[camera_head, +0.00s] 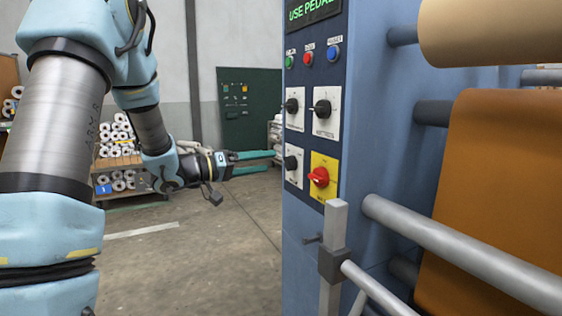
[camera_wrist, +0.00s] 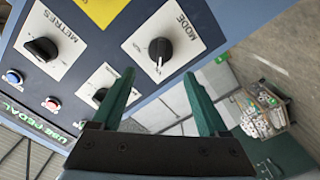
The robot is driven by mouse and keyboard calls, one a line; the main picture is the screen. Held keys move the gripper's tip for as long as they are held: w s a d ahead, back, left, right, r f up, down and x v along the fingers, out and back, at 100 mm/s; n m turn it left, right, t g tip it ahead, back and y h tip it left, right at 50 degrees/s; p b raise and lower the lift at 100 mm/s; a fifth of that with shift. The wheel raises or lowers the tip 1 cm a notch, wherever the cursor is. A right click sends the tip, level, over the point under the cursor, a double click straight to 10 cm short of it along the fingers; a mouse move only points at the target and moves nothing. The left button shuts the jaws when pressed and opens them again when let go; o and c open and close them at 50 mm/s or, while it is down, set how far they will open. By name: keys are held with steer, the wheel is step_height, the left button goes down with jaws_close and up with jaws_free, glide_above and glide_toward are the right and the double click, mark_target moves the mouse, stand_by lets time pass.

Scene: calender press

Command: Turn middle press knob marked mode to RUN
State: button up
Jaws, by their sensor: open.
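The MODE knob (camera_wrist: 160,50) is black on a white plate, with a light mark on its lower side in the wrist view; I cannot read its positions. In the head view it is the lower-left knob (camera_head: 290,163) on the blue press panel. My gripper (camera_head: 268,161) is open and empty, its green fingers pointing at the panel from the left. In the wrist view the gripper (camera_wrist: 159,75) has its fingertips spread to either side of the MODE knob's line, with the knob just beyond them. The fingers look apart from the knob.
The METRES knob (camera_head: 322,108), another black knob (camera_head: 291,105) and a red knob on a yellow plate (camera_head: 318,177) sit close by. Buttons (camera_head: 308,57) are above. A grey post (camera_head: 333,255) and rollers (camera_head: 460,245) stick out lower right. Floor left of the press is open.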

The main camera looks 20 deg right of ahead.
mark_target(289, 164)
steer(key=d, duration=0.5)
steer(key=shift+w+d, duration=0.25)
steer(key=shift+d, duration=0.15)
steer(key=shift+c, duration=0.3)
jaws_close()
